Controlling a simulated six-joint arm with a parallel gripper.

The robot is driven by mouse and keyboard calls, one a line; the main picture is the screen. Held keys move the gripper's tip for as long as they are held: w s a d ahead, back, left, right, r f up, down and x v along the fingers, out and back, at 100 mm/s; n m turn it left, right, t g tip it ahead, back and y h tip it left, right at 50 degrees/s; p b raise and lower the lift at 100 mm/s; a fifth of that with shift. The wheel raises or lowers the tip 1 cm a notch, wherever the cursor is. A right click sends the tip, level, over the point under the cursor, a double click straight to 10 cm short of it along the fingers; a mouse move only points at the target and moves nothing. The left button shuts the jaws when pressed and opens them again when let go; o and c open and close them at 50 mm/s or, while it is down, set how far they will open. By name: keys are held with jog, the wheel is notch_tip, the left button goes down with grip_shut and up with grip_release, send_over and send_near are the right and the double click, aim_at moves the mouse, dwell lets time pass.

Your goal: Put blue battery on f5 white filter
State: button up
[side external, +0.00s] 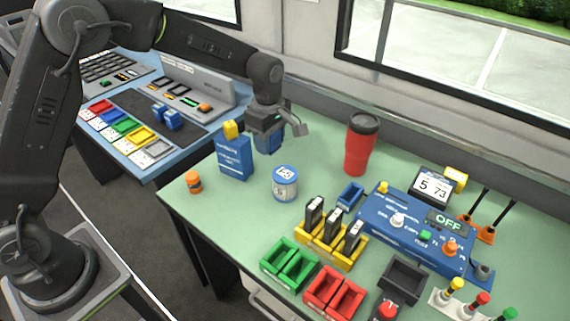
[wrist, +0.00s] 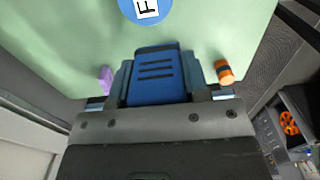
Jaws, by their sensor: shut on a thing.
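My gripper (side external: 268,130) is shut on a blue battery (wrist: 157,76), a ribbed blue block that fills the space between the fingers in the wrist view. In the side view the battery (side external: 270,143) hangs just below the gripper, above the green table, behind the white filter. The white filter (side external: 286,190) is a round white can with a blue lid and a white label, standing upright on the table. Its lid (wrist: 130,8) shows at the top edge of the wrist view, with an "F" readable on the label. Battery and filter are apart.
A blue container (side external: 235,158) with a yellow cap stands left of the filter, close to my gripper. A red tumbler (side external: 361,146), a yellow rack (side external: 330,245) and a blue control box (side external: 415,232) are to the right.

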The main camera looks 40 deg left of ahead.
aim_at(285, 173)
jog(key=d+f, duration=0.1)
jog(key=d, duration=0.1)
jog(key=w+d+f, duration=0.1)
jog(key=shift+d+f, duration=0.2)
jog(key=shift+d, duration=0.2)
jog(key=shift+f, duration=1.95)
jog(key=shift+f, duration=0.1)
jog(key=o, duration=1)
